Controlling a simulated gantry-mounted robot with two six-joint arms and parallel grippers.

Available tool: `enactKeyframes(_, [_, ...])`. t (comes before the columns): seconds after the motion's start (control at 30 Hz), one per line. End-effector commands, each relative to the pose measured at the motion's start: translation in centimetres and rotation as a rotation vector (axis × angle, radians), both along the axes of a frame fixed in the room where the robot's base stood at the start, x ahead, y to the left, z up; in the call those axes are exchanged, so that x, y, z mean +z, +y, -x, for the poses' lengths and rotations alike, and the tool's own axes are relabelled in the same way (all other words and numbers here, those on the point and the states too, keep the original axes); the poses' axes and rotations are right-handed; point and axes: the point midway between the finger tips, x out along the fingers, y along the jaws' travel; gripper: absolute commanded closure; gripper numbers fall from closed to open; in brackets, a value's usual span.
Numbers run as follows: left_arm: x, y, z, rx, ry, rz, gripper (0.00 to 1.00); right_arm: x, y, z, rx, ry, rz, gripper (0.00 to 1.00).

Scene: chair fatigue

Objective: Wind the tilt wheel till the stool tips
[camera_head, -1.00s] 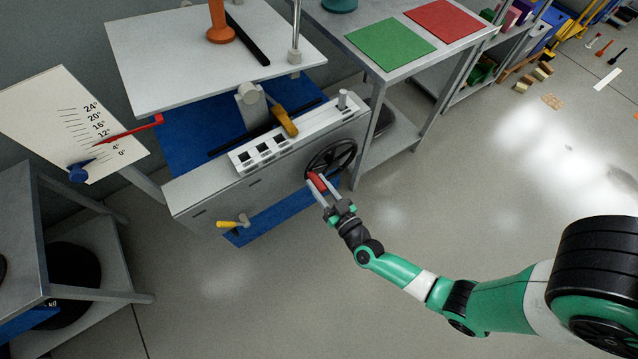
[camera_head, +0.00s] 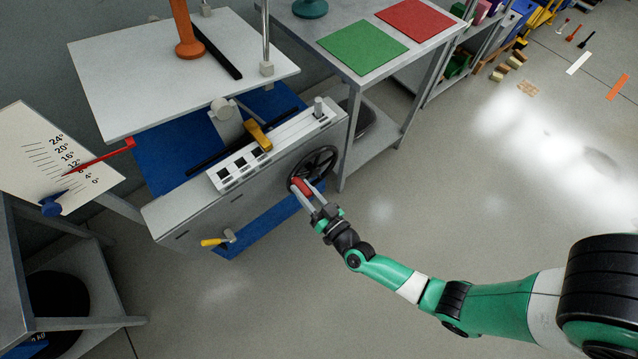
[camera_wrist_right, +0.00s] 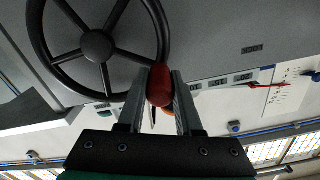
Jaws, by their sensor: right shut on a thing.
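The tilt wheel (camera_head: 330,154), black and spoked, is on the front right of the grey machine. It also shows large in the right wrist view (camera_wrist_right: 97,46). Its red handle (camera_head: 302,187) is at the wheel's lower edge. My right gripper (camera_head: 304,193) is shut on this handle; the wrist view shows the red handle (camera_wrist_right: 160,85) between both fingers. A white platform (camera_head: 130,70) carries an orange post with a round foot (camera_head: 188,47); its top is cut off, so I cannot tell if it belongs to the stool. My left gripper is out of view.
A tilt scale (camera_head: 40,140) at the left has a red pointer (camera_head: 100,160) near 8 to 12 degrees and a blue marker (camera_head: 51,208) lower down. A yellow-handled crank (camera_head: 216,241) sticks out below. A grey table (camera_head: 345,75) stands behind right. Floor in front is clear.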

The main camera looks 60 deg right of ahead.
Motion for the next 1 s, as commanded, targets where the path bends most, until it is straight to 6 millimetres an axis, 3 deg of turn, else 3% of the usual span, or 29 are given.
enactKeyframes(0.3, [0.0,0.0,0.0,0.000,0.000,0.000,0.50,0.1,0.2,-0.2,0.004,-0.005,-0.012,1.00])
enactKeyframes(0.33, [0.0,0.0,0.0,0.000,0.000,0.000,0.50,0.1,0.2,-0.2,0.004,-0.005,-0.012,0.63])
enactKeyframes(0.5, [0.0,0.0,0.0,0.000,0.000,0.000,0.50,0.1,0.2,-0.2,0.005,-0.005,-0.011,0.36])
enactKeyframes(0.83, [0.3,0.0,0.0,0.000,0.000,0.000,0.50,0.1,0.4,0.2,0.006,-0.002,-0.011,0.36])
enactKeyframes(1.0, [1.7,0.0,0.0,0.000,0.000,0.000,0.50,0.4,1.2,2.9,0.009,0.000,-0.011,0.36])
